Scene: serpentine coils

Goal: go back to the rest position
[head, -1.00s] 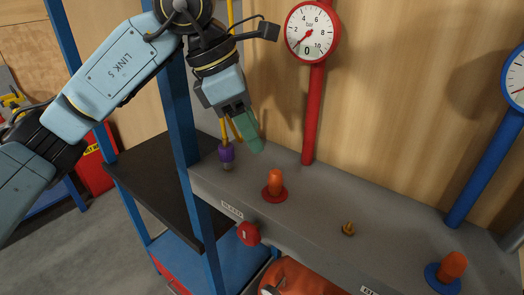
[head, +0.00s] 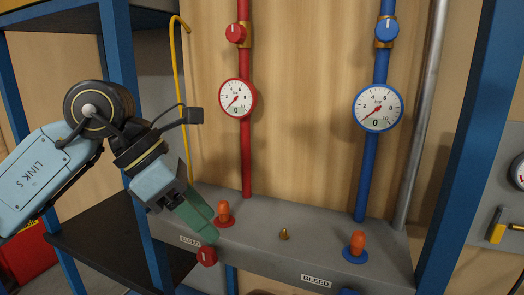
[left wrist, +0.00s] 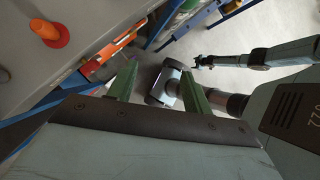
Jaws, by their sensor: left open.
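My left gripper (head: 208,228) has green fingers and is at the lower left of the head view. It appears beside the orange plug with a red base (head: 224,213), in front of the grey bench. In the left wrist view its two green fingers (left wrist: 158,85) are apart, with nothing held between them. The orange plug also shows at the top left of the left wrist view (left wrist: 45,30).
The grey bench (head: 320,250) carries a brass stub (head: 284,234) and a blue-based orange plug (head: 357,244). A red knob (head: 207,256) is on its front. Red gauge (head: 237,98) and blue gauge (head: 378,108) stand behind. A yellow hose (head: 178,70) hangs near blue posts (head: 117,60).

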